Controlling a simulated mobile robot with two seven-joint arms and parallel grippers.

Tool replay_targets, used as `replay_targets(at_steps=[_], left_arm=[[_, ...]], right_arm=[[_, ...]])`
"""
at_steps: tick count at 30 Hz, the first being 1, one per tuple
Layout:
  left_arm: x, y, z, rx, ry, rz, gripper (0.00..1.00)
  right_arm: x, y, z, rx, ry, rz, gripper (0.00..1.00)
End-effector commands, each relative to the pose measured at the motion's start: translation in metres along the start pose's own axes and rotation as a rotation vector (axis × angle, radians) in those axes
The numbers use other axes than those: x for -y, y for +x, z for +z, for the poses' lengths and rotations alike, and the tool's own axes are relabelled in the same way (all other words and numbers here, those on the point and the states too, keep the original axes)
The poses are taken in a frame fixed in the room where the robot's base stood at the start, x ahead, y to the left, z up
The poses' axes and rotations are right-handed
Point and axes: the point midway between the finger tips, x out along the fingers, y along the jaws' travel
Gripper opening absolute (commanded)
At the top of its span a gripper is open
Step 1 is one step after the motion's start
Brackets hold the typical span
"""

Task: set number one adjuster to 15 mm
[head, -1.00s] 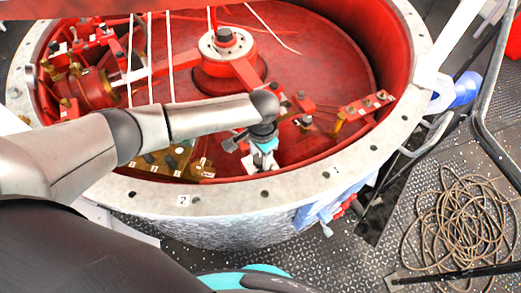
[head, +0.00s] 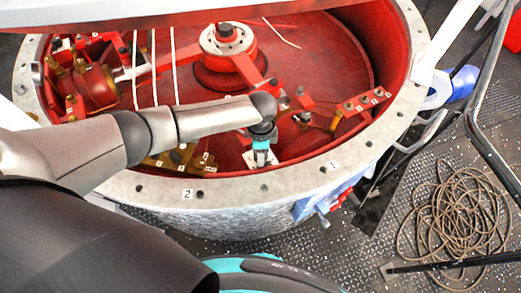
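A round tank with a pale bolted flange (head: 265,188) and a red interior fills the middle of the head view. A "1" tag (head: 333,166) sits on the flange at front right, and a "2" tag (head: 187,194) at front left. Inside, a red bracket with bolts and small labels (head: 362,103) stands at the right. I cannot tell which part is the number one adjuster. My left gripper (head: 261,157) points down inside the near wall, above a small white patch. Its fingers are too small to read. My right gripper is not in view.
A central red hub (head: 228,42) with radiating arms stands in the tank. Brass-coloured blocks (head: 172,158) lie left of my gripper. A red beam (head: 300,12) crosses the top. Outside are coiled rope (head: 455,215), a metal rail and a blue fitting (head: 462,84).

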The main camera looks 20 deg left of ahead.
Motion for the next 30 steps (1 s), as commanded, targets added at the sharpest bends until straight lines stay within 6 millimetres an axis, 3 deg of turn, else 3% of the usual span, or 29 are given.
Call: replay_targets(at_steps=[13, 14, 21, 30], left_arm=[[0.0000, -0.0002, -0.0011, -0.003, 0.010, -0.001, 0.00], [-0.0001, -0.0002, -0.0011, -0.003, 0.010, 0.000, 0.54], [-0.0001, -0.0002, -0.0008, -0.002, 0.009, 0.000, 0.81], [0.0001, -0.0020, -0.0005, -0.002, 0.009, 0.000, 0.82]], right_arm=[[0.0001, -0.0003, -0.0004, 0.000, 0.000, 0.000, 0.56], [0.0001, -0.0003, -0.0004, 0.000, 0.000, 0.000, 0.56], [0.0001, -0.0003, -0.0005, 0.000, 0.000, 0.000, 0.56], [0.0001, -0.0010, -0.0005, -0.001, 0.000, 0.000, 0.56]])
